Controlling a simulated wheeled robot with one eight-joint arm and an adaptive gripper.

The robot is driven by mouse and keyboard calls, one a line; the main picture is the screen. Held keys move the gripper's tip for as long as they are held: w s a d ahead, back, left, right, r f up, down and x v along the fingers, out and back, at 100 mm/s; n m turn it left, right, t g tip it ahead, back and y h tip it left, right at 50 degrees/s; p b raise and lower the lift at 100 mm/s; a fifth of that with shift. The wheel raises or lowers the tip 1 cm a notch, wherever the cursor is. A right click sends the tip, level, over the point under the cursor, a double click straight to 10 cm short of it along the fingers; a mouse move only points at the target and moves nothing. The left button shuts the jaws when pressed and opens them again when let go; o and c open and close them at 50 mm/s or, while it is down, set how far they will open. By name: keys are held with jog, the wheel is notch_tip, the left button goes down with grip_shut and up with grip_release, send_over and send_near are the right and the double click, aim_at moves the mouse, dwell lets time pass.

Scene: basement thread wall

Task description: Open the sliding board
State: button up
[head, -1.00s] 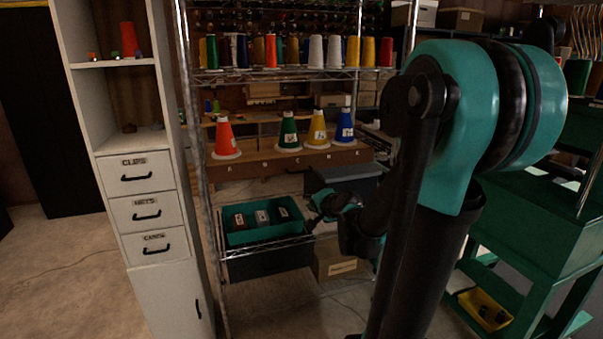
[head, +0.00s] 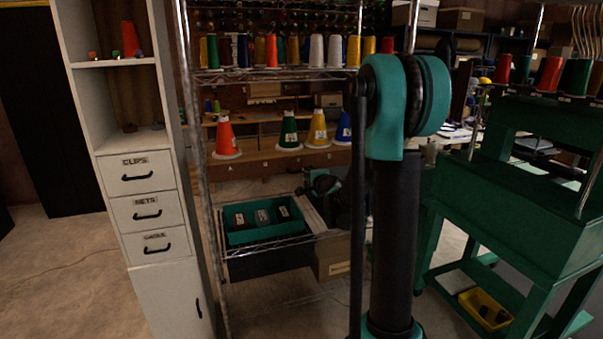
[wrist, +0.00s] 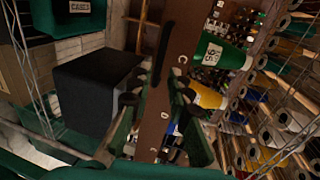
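A brown board (head: 255,165) lettered along its front edge runs across the wire rack and carries coloured thread cones; I take it for the sliding board. In the wrist view the board (wrist: 158,115) runs up the picture with letters C and D, and a dark elongated handle or slot (wrist: 163,52) shows on its face. My gripper (wrist: 160,95) is open, its dark fingertips apart on either side of the board in the picture; I see nothing between them and cannot tell contact. In the head view my gripper (head: 322,184) is just below the board's front, partly behind my arm.
A teal bin (head: 262,233) with dark items sits on the lower rack shelf, beside a cardboard box (head: 333,257). A dark box (wrist: 90,90) is left of my gripper in the wrist view. A green cart (head: 510,190) stands right, a white drawer cabinet (head: 150,215) left.

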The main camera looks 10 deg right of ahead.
aim_at(301, 171)
jog(key=x, duration=0.7)
jog(key=shift+w+f, duration=0.1)
jog(key=shift+w, duration=0.2)
grip_shut()
